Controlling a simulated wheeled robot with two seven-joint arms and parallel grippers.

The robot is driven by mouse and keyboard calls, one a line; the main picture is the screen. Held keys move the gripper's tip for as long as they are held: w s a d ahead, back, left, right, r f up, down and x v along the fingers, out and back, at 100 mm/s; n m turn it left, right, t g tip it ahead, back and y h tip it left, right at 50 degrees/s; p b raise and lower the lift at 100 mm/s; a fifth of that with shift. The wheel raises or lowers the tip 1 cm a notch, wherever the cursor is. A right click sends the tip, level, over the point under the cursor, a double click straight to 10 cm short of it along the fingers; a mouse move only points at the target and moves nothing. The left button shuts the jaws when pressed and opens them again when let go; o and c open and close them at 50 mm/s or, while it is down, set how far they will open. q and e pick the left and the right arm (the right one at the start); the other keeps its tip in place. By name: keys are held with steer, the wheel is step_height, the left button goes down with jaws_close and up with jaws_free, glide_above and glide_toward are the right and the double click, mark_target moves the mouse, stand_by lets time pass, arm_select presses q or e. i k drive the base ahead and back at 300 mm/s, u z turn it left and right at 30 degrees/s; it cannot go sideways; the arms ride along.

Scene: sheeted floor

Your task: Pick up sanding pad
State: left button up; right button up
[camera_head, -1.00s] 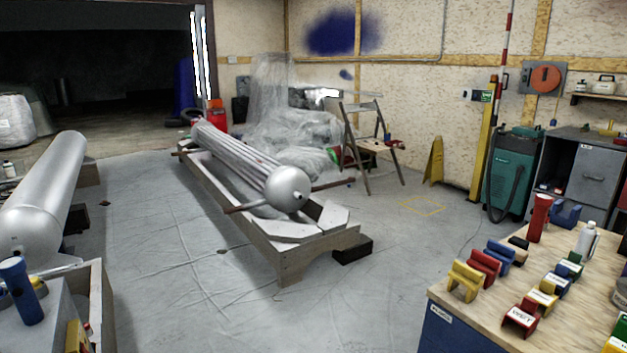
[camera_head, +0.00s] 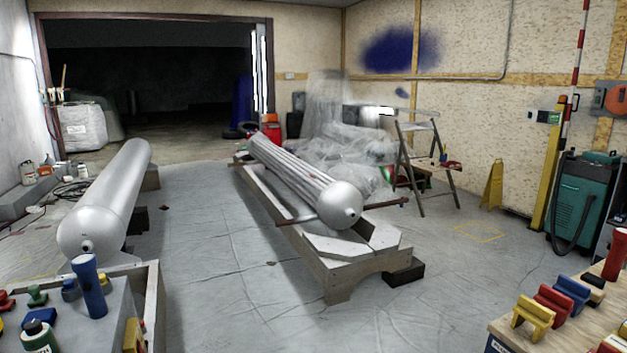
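Several colored block-like tools stand on the wooden-topped bench (camera_head: 504,334) at the lower right: a yellow one (camera_head: 534,314), a red one (camera_head: 553,301) and a blue one (camera_head: 573,291). A red cylinder (camera_head: 617,256) stands behind them, cut by the right edge. I cannot tell which item is the sanding pad. More tools are on the grey-topped bench (camera_head: 112,333) at the lower left, among them a blue cylinder (camera_head: 88,286), a green piece (camera_head: 37,296) and a yellow piece (camera_head: 133,336). Neither of my grippers is in view.
A silver tank (camera_head: 342,204) lies on a wooden cradle (camera_head: 336,275) in the middle. Another silver tank (camera_head: 105,205) lies at left. A stepladder (camera_head: 410,165) and a green machine (camera_head: 580,203) stand by the right wall. The sheeted floor (camera_head: 235,310) between the benches is clear.

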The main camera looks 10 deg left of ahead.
mark_target(600, 283)
steer(key=u, duration=0.25)
steer(key=i, duration=3.7)
steer(key=z, duration=1.8)
steer(key=i, duration=3.2)
steer(key=z, duration=2.1)
